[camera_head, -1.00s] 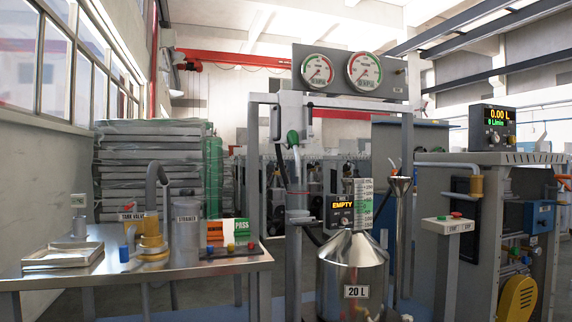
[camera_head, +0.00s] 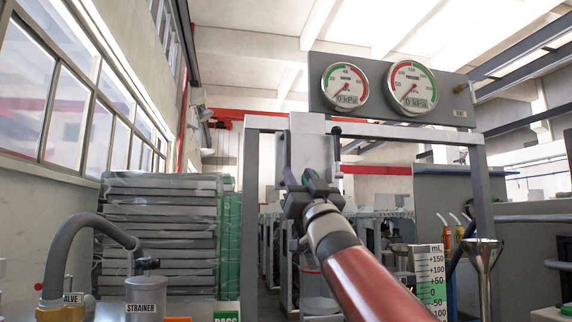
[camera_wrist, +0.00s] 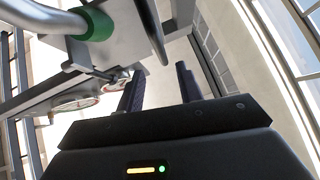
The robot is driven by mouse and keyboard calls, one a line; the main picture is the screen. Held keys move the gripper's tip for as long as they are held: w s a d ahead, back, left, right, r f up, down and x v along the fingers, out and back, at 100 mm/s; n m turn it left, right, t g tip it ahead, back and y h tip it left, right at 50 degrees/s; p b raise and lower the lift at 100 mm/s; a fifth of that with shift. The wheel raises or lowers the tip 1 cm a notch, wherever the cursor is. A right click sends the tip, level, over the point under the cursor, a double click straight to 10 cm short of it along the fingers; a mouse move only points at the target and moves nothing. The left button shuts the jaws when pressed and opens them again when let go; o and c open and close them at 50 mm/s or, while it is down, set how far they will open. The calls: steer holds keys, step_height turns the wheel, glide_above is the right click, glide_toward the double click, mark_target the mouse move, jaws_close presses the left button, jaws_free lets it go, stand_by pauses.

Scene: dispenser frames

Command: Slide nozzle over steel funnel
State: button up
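The steel funnel (camera_head: 481,256) stands upright at the right in the head view, on a thin stem. The nozzle carriage is a pale block (camera_head: 308,140) on the frame's top rail, left of the funnel. The nozzle is a grey spout with a green collar (camera_wrist: 95,22); it shows at the upper left of the wrist view. In the head view my gripper (camera_head: 307,178) is in front of the nozzle and hides most of it. My gripper is open (camera_wrist: 160,88), with nothing visible between its fingers. A dark curved bar (camera_wrist: 152,28) lies just beyond the fingertips.
Two round gauges (camera_head: 378,87) sit on a panel above the rail. A grey frame post (camera_head: 248,200) stands left of my gripper. A millilitre scale (camera_head: 430,280) is left of the funnel. A strainer (camera_head: 146,296) and a curved hose (camera_head: 80,235) are at lower left.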

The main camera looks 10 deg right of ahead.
mark_target(289, 154)
steer(key=p+x, duration=0.4)
steer(key=x, duration=0.3)
steer(key=shift+w+r, duration=0.1)
steer(key=shift+r, duration=0.35)
steer(key=shift+c, duration=0.2)
jaws_close()
